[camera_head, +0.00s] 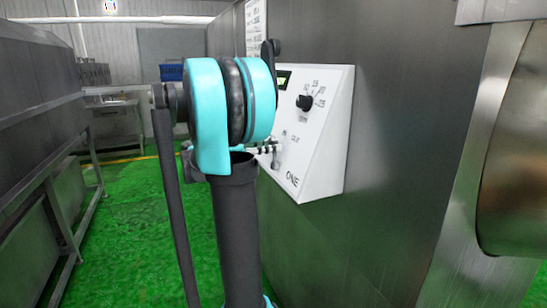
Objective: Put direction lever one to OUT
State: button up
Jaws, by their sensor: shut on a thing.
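The white control box marked ONE (325,150) is fixed to the steel wall. A small lever (277,160), which looks like direction lever one, is low on its sloped face at the left. Small print beside it is too blurred to read surely. My gripper (266,149) shows only in part behind my arm, at the lever. It is shut and appears to hold the lever. My teal and dark arm covers the left of the box, so the fingertips' exact contact and the lever's setting cannot be told.
A black rotary knob (305,102) with printed settings sits above the lever, beside a small lit display (284,80). A large metal drum (515,150) is at the right. Steel equipment (40,110) lines the left. Green floor (130,220) lies open between.

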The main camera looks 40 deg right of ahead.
jog(key=shift+s+a, duration=0.25)
jog(key=shift+s, duration=0.65)
jog(key=shift+s+a, duration=0.2)
jog(key=shift+s, duration=0.7)
jog(key=o, duration=0.9)
jog(key=v, duration=1.2)
jog(key=shift+f, duration=0.1)
